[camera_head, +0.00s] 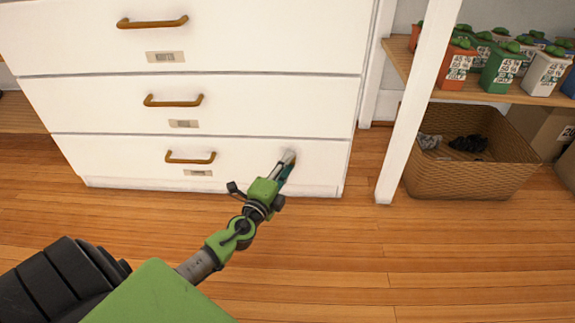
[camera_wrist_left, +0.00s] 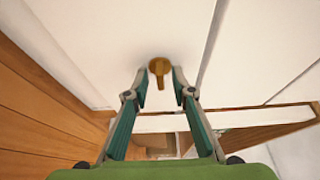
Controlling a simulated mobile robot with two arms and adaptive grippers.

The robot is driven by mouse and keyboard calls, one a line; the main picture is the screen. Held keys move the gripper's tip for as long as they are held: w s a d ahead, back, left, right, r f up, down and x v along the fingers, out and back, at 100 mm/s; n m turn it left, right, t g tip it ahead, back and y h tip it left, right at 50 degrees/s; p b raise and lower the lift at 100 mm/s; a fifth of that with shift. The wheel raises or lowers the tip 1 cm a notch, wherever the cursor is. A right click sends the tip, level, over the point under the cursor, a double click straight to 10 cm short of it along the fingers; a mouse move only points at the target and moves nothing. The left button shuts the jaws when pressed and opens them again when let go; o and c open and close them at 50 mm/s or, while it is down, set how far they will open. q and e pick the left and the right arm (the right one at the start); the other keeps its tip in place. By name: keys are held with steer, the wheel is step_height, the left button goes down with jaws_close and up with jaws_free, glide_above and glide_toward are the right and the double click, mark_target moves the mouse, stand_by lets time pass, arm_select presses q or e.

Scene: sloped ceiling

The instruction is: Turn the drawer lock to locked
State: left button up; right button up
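The drawer lock (camera_wrist_left: 158,66) is a small round brass-coloured piece with a tab, on a white drawer front. In the left wrist view it sits between the two fingertips of my left gripper (camera_wrist_left: 161,80), with a visible gap on each side. In the head view my left gripper (camera_head: 287,164) reaches to the right part of the bottom drawer (camera_head: 120,160) of the white dresser and mostly hides the lock. The left gripper is open around the lock and holds nothing. My right gripper is not in view.
The drawers have brass bar handles, such as the bottom handle (camera_head: 190,159). A white post (camera_head: 415,105) stands right of the dresser. A wicker basket (camera_head: 460,180) sits below a wooden shelf (camera_head: 480,92) with several small potted plants. The wooden floor (camera_head: 390,260) in front is clear.

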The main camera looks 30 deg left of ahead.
arm_select(q)
steer(key=shift+w, duration=0.25)
jaws_close()
